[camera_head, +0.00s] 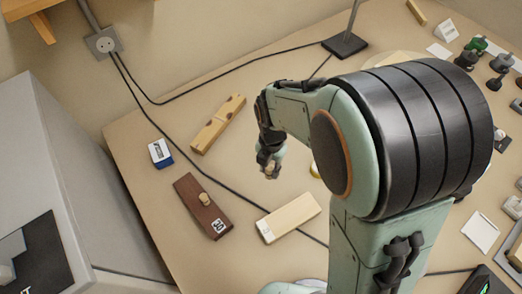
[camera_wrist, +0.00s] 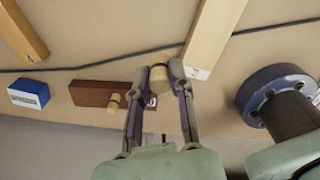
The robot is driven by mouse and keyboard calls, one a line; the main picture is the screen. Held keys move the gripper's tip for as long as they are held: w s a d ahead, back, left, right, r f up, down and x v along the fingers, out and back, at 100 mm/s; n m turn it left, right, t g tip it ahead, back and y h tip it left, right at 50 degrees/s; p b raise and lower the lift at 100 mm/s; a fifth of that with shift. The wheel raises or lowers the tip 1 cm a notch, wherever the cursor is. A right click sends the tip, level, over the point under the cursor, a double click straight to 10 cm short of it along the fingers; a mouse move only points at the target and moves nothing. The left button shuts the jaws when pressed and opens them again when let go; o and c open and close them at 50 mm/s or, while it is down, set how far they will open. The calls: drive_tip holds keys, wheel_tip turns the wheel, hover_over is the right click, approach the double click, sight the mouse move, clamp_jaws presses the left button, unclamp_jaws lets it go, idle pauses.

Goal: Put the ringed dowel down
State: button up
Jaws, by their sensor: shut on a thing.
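My gripper (camera_head: 269,168) is shut on a small light wooden dowel (camera_wrist: 158,78), held between the fingertips above the table; the dowel also shows in the head view (camera_head: 270,172). A thin dark band seems to show near its top in the wrist view. A second light dowel (camera_head: 205,199) stands in a dark brown block (camera_head: 195,205) with a white label, left of my gripper. A pale wooden block (camera_head: 290,217) with a white label lies below my gripper in the head view. A longer tan block (camera_head: 217,125) with dark spots lies to the upper left.
A blue and white box (camera_head: 160,153) lies near the left table edge. A black cable (camera_head: 190,168) runs across the table between the blocks, from a wall socket (camera_head: 104,43). A grey cabinet (camera_head: 70,170) stands at the left. Bare table shows between the blocks.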

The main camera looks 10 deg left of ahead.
drive_tip(key=s+a+r+m, duration=0.1)
drive_tip(key=s+a+r, duration=0.15)
drive_tip(key=s, duration=0.45)
drive_tip(key=s+a+r+m, duration=0.1)
drive_tip(key=s+a+m, duration=0.1)
drive_tip(key=s+a, duration=0.35)
hover_over(195, 203)
drive_tip(key=d, duration=0.1)
drive_tip(key=f, duration=0.5)
drive_tip(key=s+f, duration=0.1)
drive_tip(key=f, duration=0.2)
drive_tip(key=shift+w+a+f, duration=0.3)
drive_tip(key=shift+f, duration=0.2)
drive_tip(key=shift+w+a+f, duration=0.15)
drive_tip(key=shift+f, duration=1.65)
drive_tip(key=shift+f, duration=0.15)
